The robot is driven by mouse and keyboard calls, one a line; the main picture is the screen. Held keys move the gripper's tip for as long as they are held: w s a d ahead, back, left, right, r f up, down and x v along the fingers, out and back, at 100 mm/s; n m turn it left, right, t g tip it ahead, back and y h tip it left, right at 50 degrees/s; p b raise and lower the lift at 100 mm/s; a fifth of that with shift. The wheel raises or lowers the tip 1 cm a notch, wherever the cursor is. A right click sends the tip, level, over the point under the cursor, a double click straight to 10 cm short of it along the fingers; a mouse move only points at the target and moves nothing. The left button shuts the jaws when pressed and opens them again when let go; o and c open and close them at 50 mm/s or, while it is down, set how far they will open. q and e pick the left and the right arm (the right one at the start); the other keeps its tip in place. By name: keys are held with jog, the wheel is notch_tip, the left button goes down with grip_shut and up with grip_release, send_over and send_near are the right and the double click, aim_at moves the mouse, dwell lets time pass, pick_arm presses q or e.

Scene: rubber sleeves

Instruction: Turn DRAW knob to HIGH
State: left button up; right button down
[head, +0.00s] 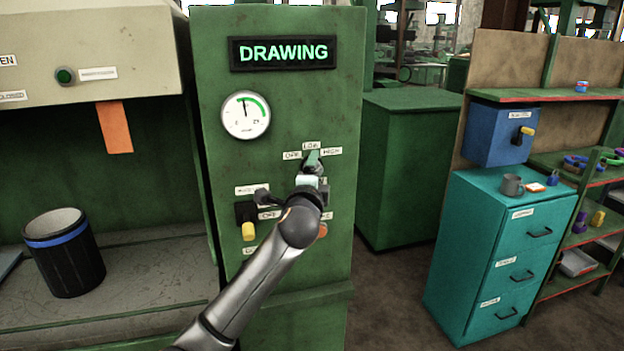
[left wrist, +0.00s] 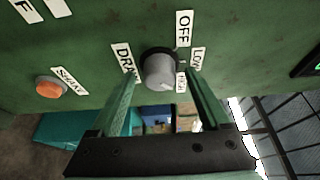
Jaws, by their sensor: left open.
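The DRAW knob is a grey round knob (left wrist: 160,71) on a green panel in the left wrist view. Labels OFF, LOW and HIGH are around one side of it and a DRAW label (left wrist: 124,58) is on the other. I cannot tell which label it points to. My left gripper (left wrist: 160,82) is open, one green finger on each side of the knob; contact is unclear. In the head view my left gripper (head: 312,163) is at the panel below the OFF, LOW and HIGH labels (head: 311,146) and hides most of the knob. My right gripper is not in view.
The green cabinet (head: 290,100) carries a DRAWING sign (head: 283,53), a round gauge (head: 246,115) and a yellow-handled switch (head: 248,230). An orange SHAKE button (left wrist: 51,87) is on the panel. A black bin (head: 66,260) stands left; teal drawers (head: 490,260) stand right.

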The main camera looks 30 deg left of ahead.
pick_arm(q)
jog(key=b+v, duration=0.1)
jog(key=v, duration=1.1)
jog(key=shift+s+b, duration=0.2)
jog(key=shift+b, duration=0.2)
jog(key=shift+d, duration=0.1)
jog(key=s+d+f+n+g+h, duration=0.15)
jog(key=d+f+h, duration=0.3)
jog(key=f, duration=0.95)
jog(key=s+d+f+n+g+h, duration=0.1)
jog(key=s+d+f+g+h, duration=0.3)
jog(key=f, duration=1)
jog(key=s+d+f+n+h, duration=0.1)
jog(key=s+d+f+n, duration=0.3)
jog(key=s+f, duration=0.5)
jog(key=s+d+f+n+g+h, duration=0.1)
jog(key=s+d+f+n, duration=0.3)
jog(key=s+f, duration=0.4)
jog(key=shift+s+f, duration=0.4)
jog(key=shift+f, duration=0.2)
